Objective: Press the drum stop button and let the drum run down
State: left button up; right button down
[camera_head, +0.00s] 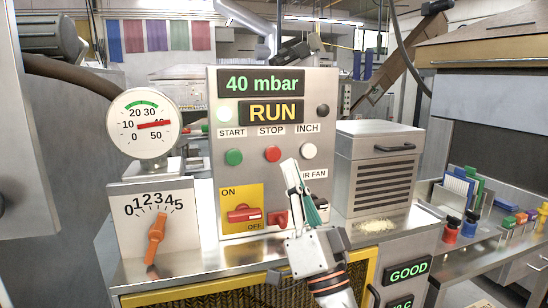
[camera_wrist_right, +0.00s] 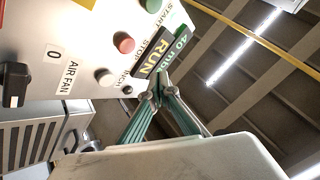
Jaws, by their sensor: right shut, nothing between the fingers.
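The red stop button (camera_head: 272,153) sits between the green start button (camera_head: 234,157) and the white inch button (camera_head: 308,150). My right gripper (camera_head: 291,168) is shut and empty, its tips just below and right of the stop button in the head view. In the right wrist view, the red stop button (camera_wrist_right: 124,43) is left of the gripper's fingertips (camera_wrist_right: 155,88), with a visible gap in the picture. The drum cannot be made out. My left gripper is not in view.
The panel's upper display (camera_head: 262,83) reads 40 mbar. A red-handled ON/OFF switch (camera_head: 244,213) and the air fan knob (camera_wrist_right: 14,86) sit low on the panel. A round gauge (camera_head: 144,140), an orange dial lever (camera_head: 154,240) and a vented metal box (camera_head: 378,160) flank it.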

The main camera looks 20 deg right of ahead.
aim_at(273, 154)
jog(key=w+b, duration=0.1)
jog(key=w, duration=0.5)
jog(key=shift+w, duration=0.3)
jog(key=shift+a, duration=0.1)
dwell(0.9)
jog(key=shift+w, duration=0.15)
jog(key=shift+w, duration=0.3)
